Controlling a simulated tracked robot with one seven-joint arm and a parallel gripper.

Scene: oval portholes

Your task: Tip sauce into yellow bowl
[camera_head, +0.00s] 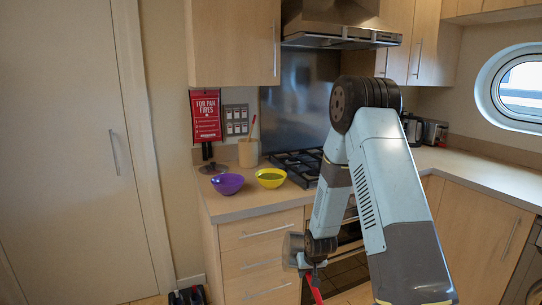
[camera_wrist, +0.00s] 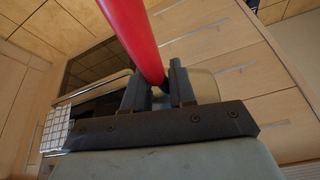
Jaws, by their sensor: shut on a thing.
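The yellow bowl (camera_head: 270,179) stands on the counter near its front edge, just left of the hob. Its inside looks dark; I cannot tell what is in it. My gripper (camera_head: 312,268) is low in front of the drawers and oven, below counter height and apart from the bowl. In the wrist view my gripper (camera_wrist: 157,92) is shut on a red handle (camera_wrist: 136,38), which also shows in the head view (camera_head: 316,288). The handle runs out of both views, so what it belongs to is hidden. I see no sauce.
A purple bowl (camera_head: 228,184) stands just left of the yellow one. Behind them are a utensil pot (camera_head: 248,153) and a dark stand (camera_head: 210,166). The gas hob (camera_head: 298,164) is to the right. Drawers (camera_head: 262,262) and the counter edge lie close to my gripper.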

